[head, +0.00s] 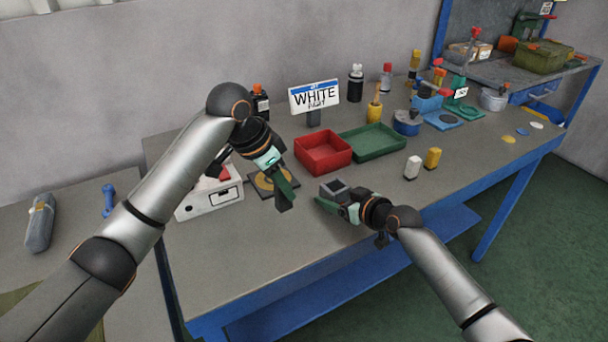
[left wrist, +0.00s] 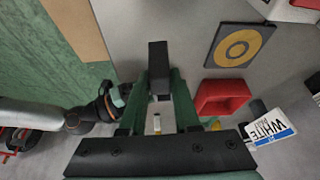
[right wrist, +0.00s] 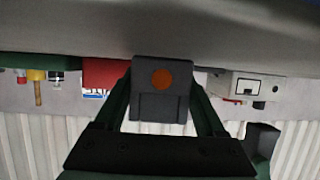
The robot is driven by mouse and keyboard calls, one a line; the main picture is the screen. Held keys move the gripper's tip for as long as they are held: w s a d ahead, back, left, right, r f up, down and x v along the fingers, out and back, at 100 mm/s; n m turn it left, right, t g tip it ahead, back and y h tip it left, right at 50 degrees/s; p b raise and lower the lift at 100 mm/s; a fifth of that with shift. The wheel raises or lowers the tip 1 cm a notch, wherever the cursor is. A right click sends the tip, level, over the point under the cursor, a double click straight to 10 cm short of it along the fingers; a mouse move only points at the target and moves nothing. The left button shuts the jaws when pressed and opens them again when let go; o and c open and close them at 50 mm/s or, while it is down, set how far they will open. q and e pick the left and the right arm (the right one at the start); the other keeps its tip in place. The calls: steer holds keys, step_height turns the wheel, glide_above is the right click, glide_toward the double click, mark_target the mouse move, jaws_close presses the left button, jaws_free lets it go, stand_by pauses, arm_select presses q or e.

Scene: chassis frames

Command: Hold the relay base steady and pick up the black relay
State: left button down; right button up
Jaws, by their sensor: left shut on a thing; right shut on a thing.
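The black relay (left wrist: 158,62) is a small dark block between the fingertips of my left gripper (left wrist: 158,75), which is shut on it. In the head view the relay (head: 285,204) hangs below the left gripper (head: 281,186), left of the relay base and apart from it. The relay base (head: 334,187) is a grey box with a hollow top in the head view. My right gripper (head: 338,205) is shut on it. In the right wrist view the base (right wrist: 161,106) shows an orange disc on its face, between the right gripper's fingers (right wrist: 163,92).
A dark pad with a yellow ring (head: 262,181) lies behind the left gripper, beside a white box (head: 208,202). A red tray (head: 323,165) and a green tray (head: 372,154) stand behind. White (head: 412,168) and yellow (head: 433,158) bottles stand right. The table's front strip is clear.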

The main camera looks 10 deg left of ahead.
arm_select(q)
steer(key=shift+s+a, duration=1.35)
steer(key=shift+a, duration=0.15)
arm_select(e)
steer(key=o, duration=1.5)
steer(key=shift+c, duration=0.2)
steer(key=shift+s+d, duration=0.1)
